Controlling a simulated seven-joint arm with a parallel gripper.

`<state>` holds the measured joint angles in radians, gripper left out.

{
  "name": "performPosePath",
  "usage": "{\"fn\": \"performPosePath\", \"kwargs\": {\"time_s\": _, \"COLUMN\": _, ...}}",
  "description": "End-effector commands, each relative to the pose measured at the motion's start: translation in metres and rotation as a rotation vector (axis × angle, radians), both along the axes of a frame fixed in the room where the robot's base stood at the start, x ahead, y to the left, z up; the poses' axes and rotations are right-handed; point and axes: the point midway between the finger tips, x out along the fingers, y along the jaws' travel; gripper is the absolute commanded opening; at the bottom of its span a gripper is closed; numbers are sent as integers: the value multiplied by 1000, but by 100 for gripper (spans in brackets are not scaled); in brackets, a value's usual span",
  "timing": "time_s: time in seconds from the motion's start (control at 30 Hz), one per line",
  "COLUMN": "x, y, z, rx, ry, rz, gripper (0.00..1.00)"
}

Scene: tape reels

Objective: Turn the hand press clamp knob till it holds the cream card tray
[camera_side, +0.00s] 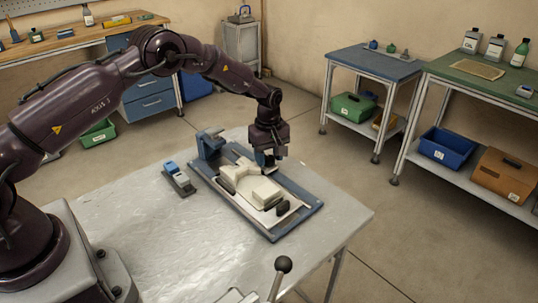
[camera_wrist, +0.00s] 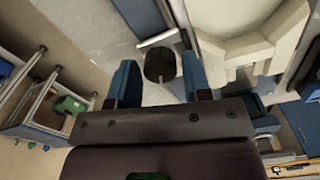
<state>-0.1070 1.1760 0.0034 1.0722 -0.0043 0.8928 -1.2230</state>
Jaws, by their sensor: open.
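The hand press is a blue-grey frame (camera_side: 284,226) on the grey table, with a blue upright (camera_side: 208,145) at its back left. The cream card tray (camera_side: 264,191) lies on it and also shows at the upper right of the wrist view (camera_wrist: 235,48). My gripper (camera_side: 268,163) is low at the press's far right side. In the wrist view my gripper (camera_wrist: 160,72) is open, its two blue fingers on either side of a dark round knob (camera_wrist: 160,64). I see gaps beside the knob; whether either finger touches it, I cannot tell. In the side view my gripper hides this knob.
Dark oval parts (camera_side: 282,208) sit at the tray's edges. A small blue-and-grey device (camera_side: 178,178) stands left of the press. A black ball-topped lever (camera_side: 283,265) rises at the table's front. The left of the tabletop (camera_side: 130,225) is clear.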

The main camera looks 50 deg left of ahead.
Motion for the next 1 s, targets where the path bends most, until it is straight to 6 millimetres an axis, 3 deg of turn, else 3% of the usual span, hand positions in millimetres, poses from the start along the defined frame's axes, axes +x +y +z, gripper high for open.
{"fn": "performPosePath", "kwargs": {"time_s": 0.17, "x": 0, "y": 0, "z": 0, "rx": 0, "ry": 0, "rz": 0, "gripper": 42}}
{"fn": "performPosePath", "kwargs": {"time_s": 0.3, "x": 0, "y": 0, "z": 0, "rx": 0, "ry": 0, "rz": 0, "gripper": 10}}
{"fn": "performPosePath", "kwargs": {"time_s": 0.67, "x": 0, "y": 0, "z": 0, "rx": 0, "ry": 0, "rz": -43, "gripper": 10}}
{"fn": "performPosePath", "kwargs": {"time_s": 1.0, "x": 0, "y": 0, "z": 0, "rx": 0, "ry": 0, "rz": -272, "gripper": 10}}
